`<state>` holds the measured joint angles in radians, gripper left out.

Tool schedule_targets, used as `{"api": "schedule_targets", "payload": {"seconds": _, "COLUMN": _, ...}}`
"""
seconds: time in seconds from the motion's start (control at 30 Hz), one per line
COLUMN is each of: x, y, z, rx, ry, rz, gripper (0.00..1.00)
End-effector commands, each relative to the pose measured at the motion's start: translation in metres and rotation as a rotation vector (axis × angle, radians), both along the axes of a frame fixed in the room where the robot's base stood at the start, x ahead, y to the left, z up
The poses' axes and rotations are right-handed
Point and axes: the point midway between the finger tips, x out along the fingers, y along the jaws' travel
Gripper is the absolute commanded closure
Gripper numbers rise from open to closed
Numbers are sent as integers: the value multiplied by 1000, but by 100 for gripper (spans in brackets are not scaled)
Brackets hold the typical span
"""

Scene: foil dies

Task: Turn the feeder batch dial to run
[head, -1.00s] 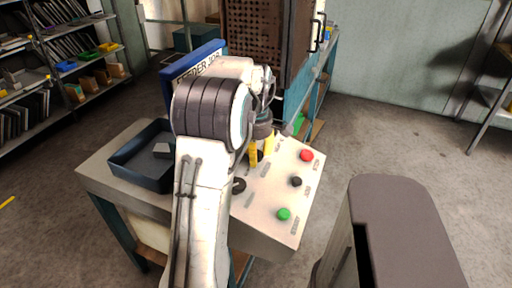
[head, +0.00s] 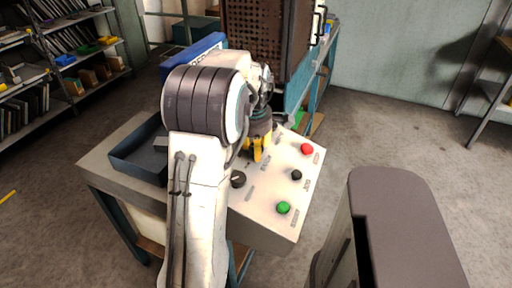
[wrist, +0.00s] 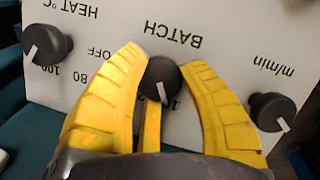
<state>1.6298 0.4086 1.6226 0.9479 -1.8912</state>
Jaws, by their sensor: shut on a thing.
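The batch dial (wrist: 161,78) is a round black knob with a white pointer line, under the upside-down word BATCH in the wrist view. My gripper (wrist: 163,85) has its yellow fingers on both sides of this dial and is shut on it. The pointer is directed down and slightly right in that view. In the head view my gripper (head: 258,150) is over the pale sloped panel (head: 262,206), and its fingers hide the batch dial there. Much of the dial's printed scale is hidden by the fingers.
A heat knob (wrist: 47,45) is to the left of my gripper and an m/min knob (wrist: 271,111) to the right, both close. The panel also has red (head: 306,148), black (head: 297,174) and green (head: 283,207) buttons. A dark tray (head: 140,164) stands left.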

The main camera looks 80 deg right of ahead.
Motion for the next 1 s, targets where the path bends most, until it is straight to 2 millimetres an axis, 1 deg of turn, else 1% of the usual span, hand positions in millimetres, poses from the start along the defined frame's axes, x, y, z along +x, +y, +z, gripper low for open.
{"api": "schedule_targets", "payload": {"seconds": 0.07, "x": -1, "y": 1, "z": -2, "rx": 6, "ry": -1, "rz": -2, "gripper": 94}}
{"api": "schedule_targets", "payload": {"seconds": 0.1, "x": -1, "y": 1, "z": -2, "rx": 6, "ry": -1, "rz": -2, "gripper": 60}}
{"api": "schedule_targets", "payload": {"seconds": 0.37, "x": 0, "y": 1, "z": -1, "rx": 3, "ry": -1, "rz": -2, "gripper": 37}}
{"api": "schedule_targets", "payload": {"seconds": 0.4, "x": 0, "y": 1, "z": -1, "rx": 3, "ry": -1, "rz": -2, "gripper": 35}}
{"api": "schedule_targets", "payload": {"seconds": 0.63, "x": 0, "y": 0, "z": 0, "rx": 1, "ry": 0, "rz": -2, "gripper": 35}}
{"api": "schedule_targets", "payload": {"seconds": 0.73, "x": 0, "y": 0, "z": 4, "rx": 0, "ry": 0, "rz": -2, "gripper": 35}}
{"api": "schedule_targets", "payload": {"seconds": 0.87, "x": 0, "y": 2, "z": 18, "rx": -3, "ry": 0, "rz": -2, "gripper": 35}}
{"api": "schedule_targets", "payload": {"seconds": 1.0, "x": 0, "y": 5, "z": 41, "rx": -4, "ry": 0, "rz": -2, "gripper": 35}}
